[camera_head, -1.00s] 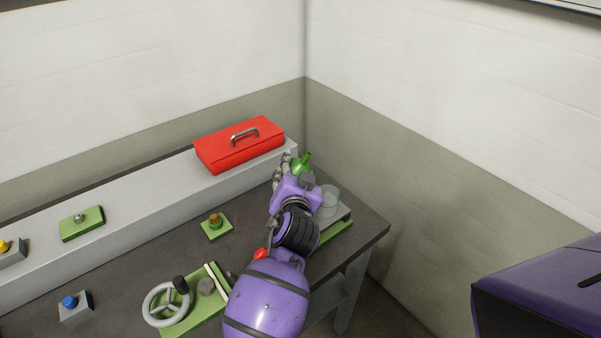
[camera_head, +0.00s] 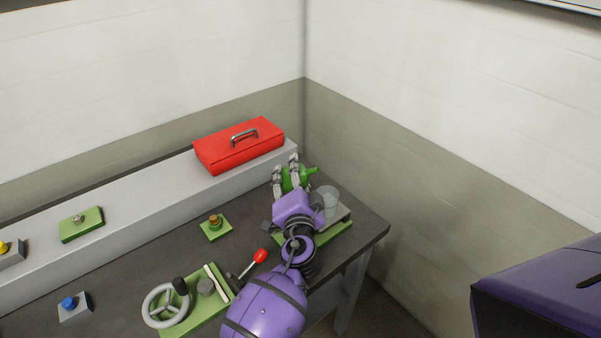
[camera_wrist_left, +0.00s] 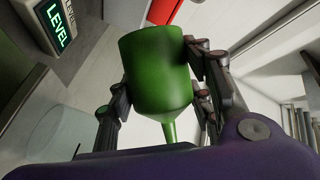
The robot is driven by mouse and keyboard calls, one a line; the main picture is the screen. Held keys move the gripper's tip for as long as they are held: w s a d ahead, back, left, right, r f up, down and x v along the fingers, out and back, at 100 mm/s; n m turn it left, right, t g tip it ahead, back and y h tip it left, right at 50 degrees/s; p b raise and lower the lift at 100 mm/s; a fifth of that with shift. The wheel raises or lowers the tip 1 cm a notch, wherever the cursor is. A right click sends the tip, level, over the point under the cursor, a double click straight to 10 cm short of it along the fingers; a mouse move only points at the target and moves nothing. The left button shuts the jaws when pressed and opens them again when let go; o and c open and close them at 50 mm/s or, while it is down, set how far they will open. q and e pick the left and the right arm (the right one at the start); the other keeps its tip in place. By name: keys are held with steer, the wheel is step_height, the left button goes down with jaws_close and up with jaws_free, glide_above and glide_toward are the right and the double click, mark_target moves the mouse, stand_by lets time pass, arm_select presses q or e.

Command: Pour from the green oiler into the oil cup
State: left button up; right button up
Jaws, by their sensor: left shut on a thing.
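The green oiler (camera_head: 292,181) is held in my left gripper (camera_head: 285,171) above the far right end of the bench. It lies tilted, with its narrow spout pointing right. In the left wrist view the oiler (camera_wrist_left: 156,72) sits between the fingers (camera_wrist_left: 158,85), which press on both its sides. The clear oil cup (camera_head: 329,198) stands just right of and below the spout tip, apart from it. A pale see-through shape at the lower left of the left wrist view looks like the cup (camera_wrist_left: 58,138). Whether any oil flows cannot be told. My right gripper is not in view.
A red toolbox (camera_head: 238,146) rests on the grey ledge (camera_head: 150,195) behind. A red-knobbed lever (camera_head: 260,256), a handwheel (camera_head: 166,306) and a small green plate with a brass fitting (camera_head: 215,225) are on the bench. A lit LEVEL sign (camera_wrist_left: 58,25) shows in the left wrist view.

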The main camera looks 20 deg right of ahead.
arm_select(q)
steer(key=shift+w+a+f+m+t, duration=0.1)
steer(key=shift+f+m+t, duration=0.1)
steer(key=shift+m, duration=0.2)
steer(key=shift+w+a+f+m+t, duration=0.1)
steer(key=shift+m+t, duration=0.1)
steer(key=shift+m, duration=0.2)
stand_by(1.9)
steer(key=shift+w+a+r+m+t+h, duration=0.15)
steer(key=shift+r+m+t+h, duration=0.2)
steer(key=shift+m, duration=0.45)
stand_by(1.3)
steer(key=shift+s+d+r+m+t+h, duration=0.2)
steer(key=shift+d+r+m, duration=0.1)
steer(key=shift+m, duration=0.2)
steer(key=shift+s+d+r+m+t+h, duration=0.15)
steer(key=shift+r+m, duration=0.15)
steer(key=shift+m, duration=0.2)
stand_by(1.0)
steer(key=shift+f+m+h, duration=0.2)
steer(key=shift+m+h, duration=0.3)
steer(key=shift+m, duration=0.4)
steer(key=shift+r, duration=0.1)
